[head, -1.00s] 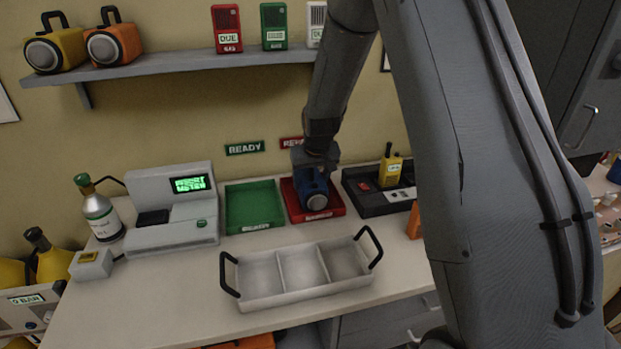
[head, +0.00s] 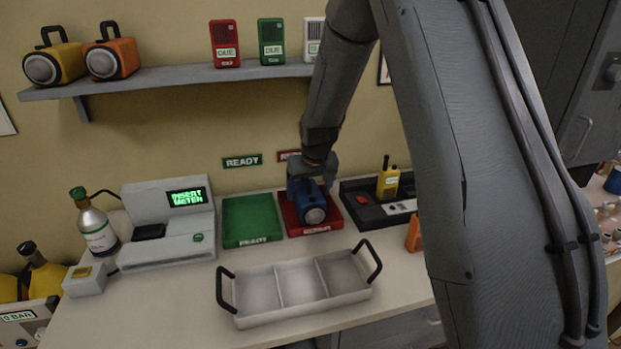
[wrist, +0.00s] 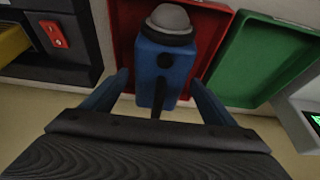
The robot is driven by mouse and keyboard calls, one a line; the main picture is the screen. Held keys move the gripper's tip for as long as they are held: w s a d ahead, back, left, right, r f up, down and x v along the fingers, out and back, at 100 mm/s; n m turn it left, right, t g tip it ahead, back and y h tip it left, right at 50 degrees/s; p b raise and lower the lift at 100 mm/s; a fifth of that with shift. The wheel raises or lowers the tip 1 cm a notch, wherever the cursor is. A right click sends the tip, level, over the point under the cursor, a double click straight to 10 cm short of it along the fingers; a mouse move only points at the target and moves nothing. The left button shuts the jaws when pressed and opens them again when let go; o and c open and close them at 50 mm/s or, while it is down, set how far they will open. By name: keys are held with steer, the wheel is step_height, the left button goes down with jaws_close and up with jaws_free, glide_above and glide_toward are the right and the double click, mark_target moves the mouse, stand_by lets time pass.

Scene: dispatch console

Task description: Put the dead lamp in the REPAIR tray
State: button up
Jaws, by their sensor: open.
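The blue lamp (head: 311,212) rests in the red REPAIR tray (head: 336,222), its round grey lens facing the front. It also shows in the wrist view (wrist: 163,65), lying within the red tray (wrist: 124,27). My gripper (head: 312,180) is directly over the lamp's rear part. In the wrist view my gripper's two fingers (wrist: 158,92) stand apart on either side of the lamp, with gaps visible on both sides. Whether a finger touches the lamp's handle cannot be told.
The green READY tray (head: 251,220) is empty, left of the red tray. A black charger (head: 362,213) with a yellow radio (head: 388,180) stands to the right. A white three-part carrier (head: 297,284) stands empty in front. A tester (head: 168,222) is on the left. A shelf (head: 170,81) with lamps hangs above.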

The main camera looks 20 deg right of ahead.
steer(key=b+v, duration=0.3)
steer(key=v, duration=0.7)
steer(key=shift+s+r, duration=0.2)
steer(key=shift+r, duration=0.15)
